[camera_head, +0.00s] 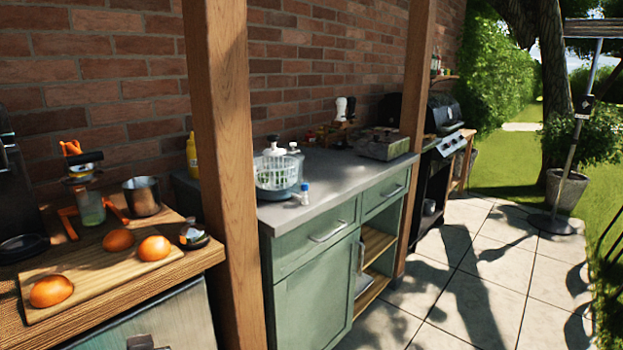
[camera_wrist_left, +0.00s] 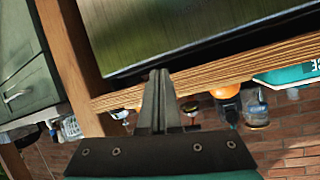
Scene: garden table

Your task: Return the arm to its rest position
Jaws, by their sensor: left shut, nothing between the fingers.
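My left gripper (camera_wrist_left: 160,75) shows in the left wrist view with its two fingers together and nothing between them. That view looks tilted, close to upside down. The fingertips show against the wooden counter edge (camera_wrist_left: 225,75), beside a dark-framed, greenish glossy panel (camera_wrist_left: 190,28). I cannot tell whether they touch the wood. No gripper is recognizable in the head view, and my right gripper shows in neither view.
The wooden counter (camera_head: 25,255) holds a cutting board (camera_head: 110,272) with several oranges (camera_head: 118,240), a metal pot (camera_head: 142,197) and a juicer (camera_head: 88,205). A wooden post (camera_head: 228,150) separates it from a green cabinet (camera_head: 315,300). Paved floor (camera_head: 480,270) lies open at right.

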